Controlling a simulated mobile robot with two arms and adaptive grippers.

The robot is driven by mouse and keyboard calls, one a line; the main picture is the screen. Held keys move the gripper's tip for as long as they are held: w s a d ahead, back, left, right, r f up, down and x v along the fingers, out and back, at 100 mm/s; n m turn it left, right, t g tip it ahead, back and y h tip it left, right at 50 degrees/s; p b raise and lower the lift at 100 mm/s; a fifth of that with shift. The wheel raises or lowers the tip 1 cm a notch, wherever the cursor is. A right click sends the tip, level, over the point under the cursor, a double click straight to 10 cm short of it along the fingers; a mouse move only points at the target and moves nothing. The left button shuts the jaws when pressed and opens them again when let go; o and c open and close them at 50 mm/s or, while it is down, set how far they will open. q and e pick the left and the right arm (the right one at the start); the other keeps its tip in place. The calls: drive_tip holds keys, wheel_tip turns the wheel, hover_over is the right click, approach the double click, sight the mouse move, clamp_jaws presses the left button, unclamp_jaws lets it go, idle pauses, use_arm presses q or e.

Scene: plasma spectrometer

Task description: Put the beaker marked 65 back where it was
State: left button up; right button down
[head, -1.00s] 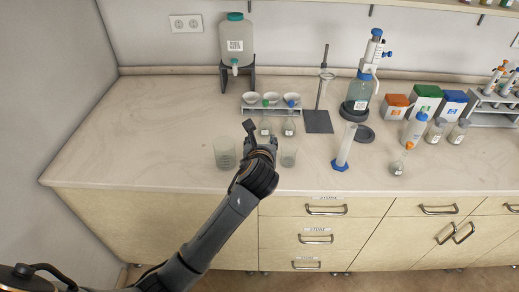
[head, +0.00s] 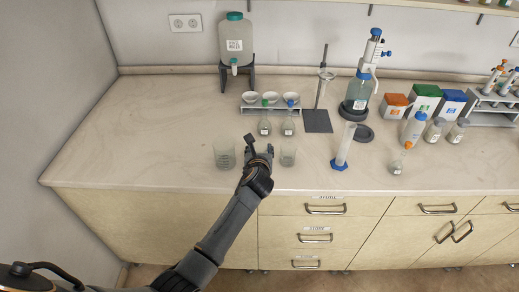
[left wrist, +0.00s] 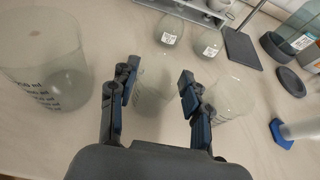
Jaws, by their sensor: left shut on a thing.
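My left gripper (head: 260,146) is low over the front of the counter, between two clear glass beakers. It is shut on a third clear beaker (left wrist: 152,96), which shows faintly between the fingers in the left wrist view; in the head view the gripper hides most of it. The left beaker (head: 225,156) stands on the counter and also shows large in the left wrist view (left wrist: 50,70), with printed ml graduations. The right beaker (head: 288,156) stands close to the right finger. I cannot read a 65 on any beaker. My right gripper is out of view.
Two small flasks (head: 264,126) stand behind the gripper, before a rack with white bowls (head: 271,97). The counter's left part (head: 130,130) is clear.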

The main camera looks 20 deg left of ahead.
use_arm(q)
drive_tip(key=shift+f, duration=0.1)
drive_tip(key=o, duration=1.3)
drive_tip(key=v, duration=1.2)
